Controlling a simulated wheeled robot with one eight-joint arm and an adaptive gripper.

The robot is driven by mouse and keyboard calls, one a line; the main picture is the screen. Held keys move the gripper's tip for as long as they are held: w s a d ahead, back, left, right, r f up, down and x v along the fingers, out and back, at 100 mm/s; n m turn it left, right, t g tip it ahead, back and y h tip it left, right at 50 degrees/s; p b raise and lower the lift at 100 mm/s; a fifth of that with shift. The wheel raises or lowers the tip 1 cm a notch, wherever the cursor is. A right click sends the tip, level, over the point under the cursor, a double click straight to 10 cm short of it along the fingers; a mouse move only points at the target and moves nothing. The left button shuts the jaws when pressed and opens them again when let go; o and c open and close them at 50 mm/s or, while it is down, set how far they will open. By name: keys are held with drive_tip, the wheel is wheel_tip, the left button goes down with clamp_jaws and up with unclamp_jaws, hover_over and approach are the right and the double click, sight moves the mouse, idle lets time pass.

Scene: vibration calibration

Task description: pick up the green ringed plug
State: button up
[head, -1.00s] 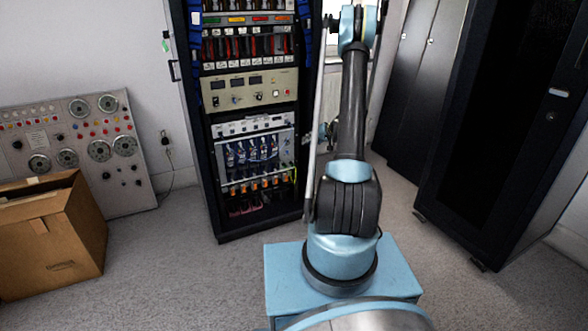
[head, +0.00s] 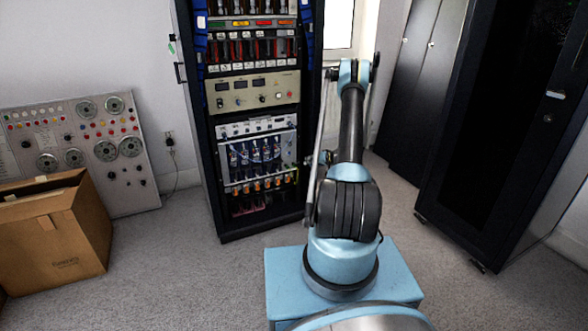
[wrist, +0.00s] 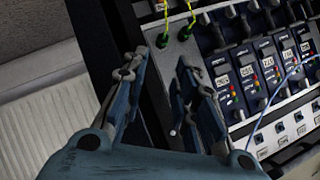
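I cannot tell which has the ring. My gripper (wrist: 159,64) is open, its two fingers spread, with nothing seen between them. The fingertips appear just below the plugs in the picture, apart from them. In the head view my gripper is mostly hidden behind my arm, and the plugs are too small to make out.
A tall black equipment rack (head: 212,215) stands ahead, with labelled modules (wrist: 246,75) right of the plugs. A blue-white cable (wrist: 285,80) crosses them. A cardboard box (head: 60,240) and a control panel (head: 85,140) stand left. A black cabinet (head: 480,150) stands right.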

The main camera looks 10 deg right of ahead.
sight(294, 165)
drive_tip(key=x, duration=1.2)
drive_tip(key=shift+w+a, duration=0.15)
drive_tip(key=shift+a, duration=0.05)
clamp_jaws()
